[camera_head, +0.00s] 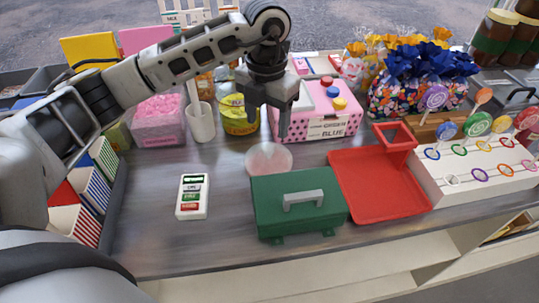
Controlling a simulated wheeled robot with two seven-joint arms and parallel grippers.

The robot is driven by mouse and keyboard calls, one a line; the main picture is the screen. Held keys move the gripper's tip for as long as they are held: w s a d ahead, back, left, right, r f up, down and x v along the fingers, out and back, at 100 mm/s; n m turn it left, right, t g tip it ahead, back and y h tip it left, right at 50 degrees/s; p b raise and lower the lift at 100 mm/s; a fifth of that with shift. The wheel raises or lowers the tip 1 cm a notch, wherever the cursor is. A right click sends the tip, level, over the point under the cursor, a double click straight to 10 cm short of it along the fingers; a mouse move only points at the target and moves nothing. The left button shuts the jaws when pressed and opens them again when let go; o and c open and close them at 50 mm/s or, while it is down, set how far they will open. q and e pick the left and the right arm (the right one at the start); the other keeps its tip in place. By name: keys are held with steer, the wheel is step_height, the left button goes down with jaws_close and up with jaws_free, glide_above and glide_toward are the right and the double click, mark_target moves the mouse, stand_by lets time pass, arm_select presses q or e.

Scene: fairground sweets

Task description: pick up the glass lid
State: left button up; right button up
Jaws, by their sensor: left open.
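The glass lid appears to be the pale, see-through round disc (269,160) on the grey counter, just behind the green case. It seems to lie flat, and its front edge is close to or partly behind the case. My left gripper (266,120) reaches in from the left and hangs with its fingers pointing down, above and behind the disc in the picture. It is open, with nothing visible between the fingers, and apart from the disc. My right gripper is out of view.
A green case (300,225) with a grey handle stands in front of the disc. A red tray (375,185) lies to its right. A pink dotted box (325,125), a yellow tub (238,122) and a white cup (202,125) stand behind.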

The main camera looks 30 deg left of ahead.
mark_target(268, 147)
arm_select(q)
step_height(268, 147, down, 2)
steer(key=shift+f, duration=0.75)
step_height(268, 147, down, 4)
steer(key=shift+s+d+r+p, duration=0.1)
steer(key=shift+d+r+p, duration=0.1)
steer(key=shift+p, duration=0.55)
steer(key=shift+f, duration=0.6)
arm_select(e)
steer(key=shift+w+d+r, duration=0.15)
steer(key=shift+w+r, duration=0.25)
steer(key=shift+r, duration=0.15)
arm_select(q)
steer(key=c, duration=1.3)
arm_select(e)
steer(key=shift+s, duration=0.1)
